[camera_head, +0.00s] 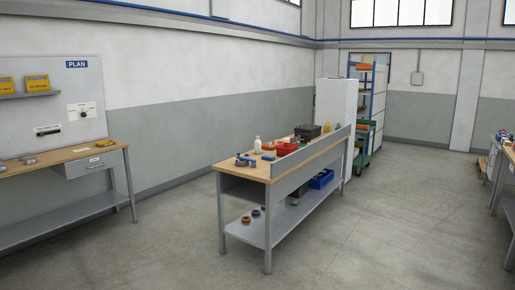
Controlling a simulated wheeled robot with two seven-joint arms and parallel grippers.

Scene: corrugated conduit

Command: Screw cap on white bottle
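A small white bottle (257,144) stands upright on the wooden top of the workbench (252,173) in the middle of the view. It is far off and small, so I cannot tell whether a cap is on it, and I cannot make out a separate cap. Neither of my grippers shows in the head view.
Blue items (243,160), a red bin (287,149) and a dark box (307,132) are on the workbench. A second bench (70,154) stands along the left wall. A white cabinet (335,105) is behind. Open concrete floor (385,225) lies in front and right.

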